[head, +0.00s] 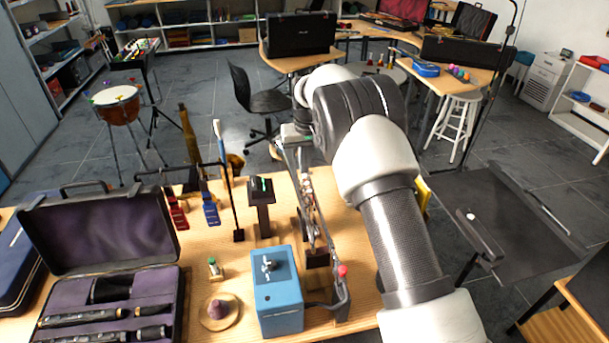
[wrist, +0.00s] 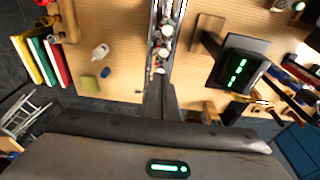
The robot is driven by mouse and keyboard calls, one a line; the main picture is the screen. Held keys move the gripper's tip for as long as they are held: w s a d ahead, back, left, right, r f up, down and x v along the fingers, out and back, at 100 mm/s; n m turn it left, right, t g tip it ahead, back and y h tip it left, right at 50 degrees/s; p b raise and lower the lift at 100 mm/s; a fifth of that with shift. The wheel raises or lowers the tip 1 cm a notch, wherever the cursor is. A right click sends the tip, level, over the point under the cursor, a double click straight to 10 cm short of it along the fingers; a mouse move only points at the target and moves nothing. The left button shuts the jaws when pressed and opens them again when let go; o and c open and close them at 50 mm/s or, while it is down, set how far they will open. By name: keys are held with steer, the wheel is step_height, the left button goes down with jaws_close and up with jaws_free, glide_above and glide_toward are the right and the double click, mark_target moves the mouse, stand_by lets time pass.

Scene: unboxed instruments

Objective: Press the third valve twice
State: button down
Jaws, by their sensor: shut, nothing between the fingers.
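A slim metal instrument (head: 311,212), apparently the one with the valves, stands upright on the wooden table in the head view. In the wrist view its narrow body (wrist: 160,30) runs down from the top middle, with small pale and reddish caps along it. I cannot tell which cap is the third valve. My gripper (wrist: 160,98) is shut and empty, its dark fingertips close to the near end of that row of caps. I cannot tell whether they touch.
A black stand with green lights (head: 261,188) is just left of the instrument, also visible in the wrist view (wrist: 240,68). A blue box (head: 277,295), a small round base with a purple knob (head: 219,311) and an open purple-lined case (head: 100,240) occupy the table's left and front.

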steer(key=shift+f, duration=0.15)
steer(key=shift+f+b, duration=0.75)
steer(key=shift+f, duration=0.45)
steer(key=shift+r, duration=0.1)
steer(key=shift+r+p, duration=2.15)
steer(key=shift+r, duration=1.35)
